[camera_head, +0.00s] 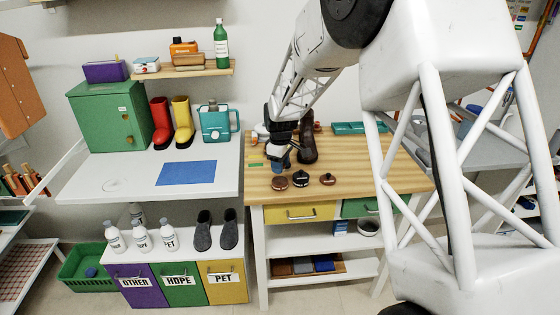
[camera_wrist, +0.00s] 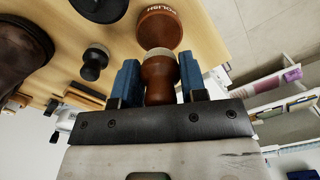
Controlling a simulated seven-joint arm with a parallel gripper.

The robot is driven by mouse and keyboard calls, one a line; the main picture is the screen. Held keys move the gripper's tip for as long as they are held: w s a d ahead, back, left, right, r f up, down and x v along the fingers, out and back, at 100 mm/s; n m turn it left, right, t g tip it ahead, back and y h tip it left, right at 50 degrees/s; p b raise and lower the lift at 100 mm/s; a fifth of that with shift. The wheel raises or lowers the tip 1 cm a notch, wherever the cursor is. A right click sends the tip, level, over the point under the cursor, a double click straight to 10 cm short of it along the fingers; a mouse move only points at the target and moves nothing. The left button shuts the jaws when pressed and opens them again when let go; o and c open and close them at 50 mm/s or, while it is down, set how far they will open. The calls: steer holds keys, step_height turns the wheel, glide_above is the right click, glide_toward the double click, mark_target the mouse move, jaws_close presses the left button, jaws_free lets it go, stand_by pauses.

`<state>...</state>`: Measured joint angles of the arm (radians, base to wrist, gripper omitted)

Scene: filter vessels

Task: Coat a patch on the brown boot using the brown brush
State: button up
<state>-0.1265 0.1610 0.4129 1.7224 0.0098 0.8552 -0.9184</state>
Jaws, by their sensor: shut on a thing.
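My gripper (camera_head: 279,157) is low over the wooden workbench, just left of the brown boot (camera_head: 307,143). In the wrist view its blue fingers (camera_wrist: 160,82) are shut on the brown brush (camera_wrist: 160,73), gripping its rounded wooden handle. The dark boot (camera_wrist: 20,60) fills the left edge of the wrist view. In the head view the brown tin (camera_head: 279,184) sits near the bench's front edge.
A black tin (camera_head: 301,181) and a small reddish-brown item (camera_head: 328,179) stand right of the brown tin. A black brush (camera_wrist: 94,62) stands near the gripper. A green tray (camera_head: 358,127) lies at the back. The bench's right front is clear.

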mark_target(280, 181)
steer(key=shift+f, duration=1.85)
steer(key=shift+f, duration=0.65)
stand_by(1.5)
steer(key=shift+r, duration=3.6)
steer(key=shift+w+d+r+m, duration=0.45)
steer(key=shift+w+r+m, duration=0.05)
steer(key=shift+m, duration=0.1)
steer(key=w+d+r+m, duration=0.7)
steer(key=d+r+m, duration=0.2)
steer(key=m, duration=0.1)
steer(key=shift+w+r+m, duration=0.15)
steer(key=shift+r+m, duration=0.05)
steer(key=shift+m, duration=0.2)
steer(key=shift+w, duration=0.1)
